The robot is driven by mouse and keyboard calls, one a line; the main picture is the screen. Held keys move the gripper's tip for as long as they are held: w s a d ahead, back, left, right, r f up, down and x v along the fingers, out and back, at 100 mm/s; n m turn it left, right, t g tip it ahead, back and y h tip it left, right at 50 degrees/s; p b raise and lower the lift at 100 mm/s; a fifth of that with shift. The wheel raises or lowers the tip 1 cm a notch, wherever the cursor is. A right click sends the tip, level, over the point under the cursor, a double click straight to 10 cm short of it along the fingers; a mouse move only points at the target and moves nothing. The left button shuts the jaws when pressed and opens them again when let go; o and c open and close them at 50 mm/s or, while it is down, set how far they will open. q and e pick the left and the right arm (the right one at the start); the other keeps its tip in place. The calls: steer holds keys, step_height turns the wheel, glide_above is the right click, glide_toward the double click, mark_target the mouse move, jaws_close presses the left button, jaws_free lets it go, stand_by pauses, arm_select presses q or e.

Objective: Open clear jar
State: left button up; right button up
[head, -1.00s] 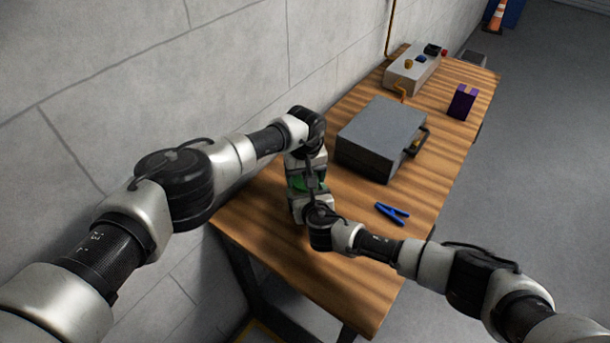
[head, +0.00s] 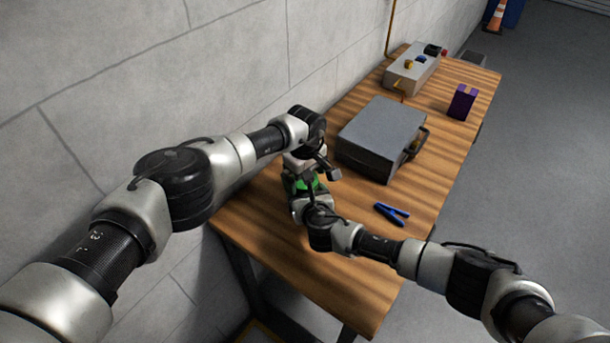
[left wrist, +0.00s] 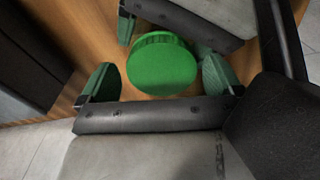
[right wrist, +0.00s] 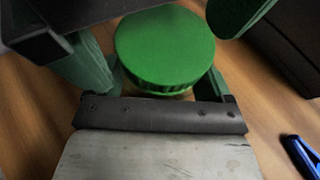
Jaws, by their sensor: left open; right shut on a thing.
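The jar's green ribbed lid (left wrist: 162,66) shows face-on in the left wrist view, and also in the right wrist view (right wrist: 165,46). In the head view the lid (head: 309,184) is partly covered by my grippers. The clear jar's body is almost wholly hidden beneath it. My left gripper (left wrist: 162,78) is open, its green-padded fingers on either side of the lid with gaps. My right gripper (right wrist: 163,85) is shut on the jar, its fingers low beside it under the lid's edge. I cannot tell whether the lid is still threaded on.
A grey case (head: 382,132) stands just beyond the jar on the wooden table (head: 275,237). A blue clamp-like tool (head: 392,214) lies to the right. Farther back are a purple box (head: 462,102) and a control box (head: 412,72). The wall runs close along the left.

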arm_select(q)
step_height(320, 180, up, 4)
steer(key=shift+r, duration=0.3)
steer(key=shift+c, duration=1)
steer(key=shift+r, duration=0.3)
steer(key=shift+c, duration=0.3)
step_height(320, 180, up, 2)
steer(key=shift+r+m, duration=0.15)
steer(key=shift+m, duration=0.95)
steer(key=shift+f, duration=3.8)
steer(key=c, duration=0.8)
steer(key=shift+o, duration=0.2)
steer(key=shift+n, duration=1.7)
